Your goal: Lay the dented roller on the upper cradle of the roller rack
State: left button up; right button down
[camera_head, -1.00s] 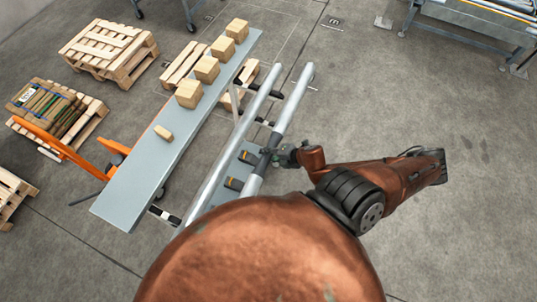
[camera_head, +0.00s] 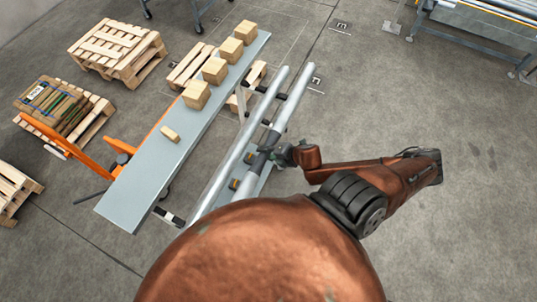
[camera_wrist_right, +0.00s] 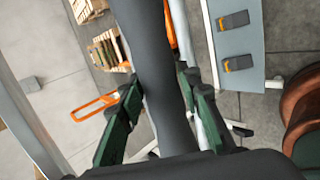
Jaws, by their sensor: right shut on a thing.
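My right gripper (camera_head: 283,155) is shut on a long roller (camera_head: 292,103), light grey with a dark middle section. In the right wrist view my green fingers (camera_wrist_right: 163,88) lie on both sides of the dark section (camera_wrist_right: 160,45). I cannot make out a dent. A second long grey roller (camera_head: 249,117) lies parallel, just left of the held one, along the roller rack. The rack's dark end piece (camera_head: 170,217) shows at the lower left. Whether the held roller touches a cradle cannot be told. My left gripper is not in view.
A grey conveyor table (camera_head: 150,190) with several wooden boxes (camera_head: 196,95) runs left of the rack. Two dark devices lie on a blue-grey shelf (camera_wrist_right: 245,60) by the rollers. Pallets (camera_head: 115,50) stand at the left.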

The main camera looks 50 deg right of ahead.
jog(key=shift+w+a+r+b, duration=0.1)
jog(key=shift+w+a+b, duration=0.75)
jog(key=shift+w, duration=1.65)
jog(key=shift+w+a+r+b, duration=0.1)
jog(key=shift+w+a+b, duration=0.75)
jog(key=shift+w, duration=1.7)
jog(key=shift+w+a+b, duration=0.75)
jog(key=shift+w+a, duration=0.15)
jog(key=shift+w, duration=1.6)
jog(key=shift+w+a+b, duration=1.9)
jog(key=shift+w+b, duration=0.85)
jog(key=shift+w, duration=2.65)
notch_tip(320, 180, down, 7)
jog(key=b, duration=0.2)
jog(key=shift+b, duration=0.35)
jog(key=shift+s+f, duration=0.1)
jog(key=c, duration=1.3)
grip_release()
jog(key=shift+f, duration=0.1)
